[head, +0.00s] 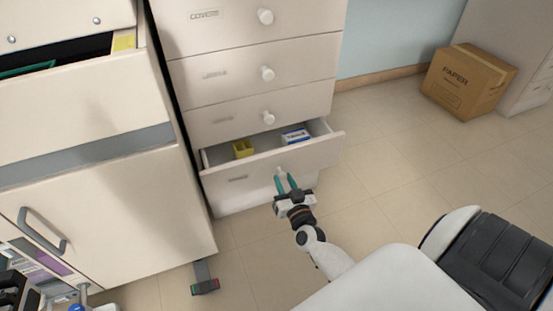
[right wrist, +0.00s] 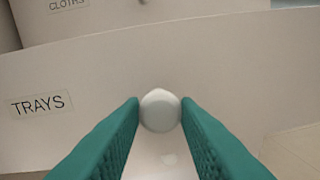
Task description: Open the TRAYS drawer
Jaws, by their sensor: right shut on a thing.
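The TRAYS drawer (head: 315,157) is the lowest drawer of the white cabinet, and it stands partly pulled out. Inside it I see a yellow holder (head: 243,148) and a blue and white box (head: 295,136). The TRAYS label (right wrist: 39,104) reads clearly in the right wrist view. My right gripper (head: 287,178), with green fingers, is shut on the drawer's round white knob (right wrist: 160,110). In the head view the fingers partly hide this knob. My left gripper is not in view.
Above are closed drawers, among them CLOTHS (right wrist: 67,4) and COVERS (head: 204,15). A cream cabinet (head: 110,200) with a handle stands close on the left. A cardboard PAPER box (head: 468,80) sits at the back right. The tiled floor (head: 390,150) between is clear.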

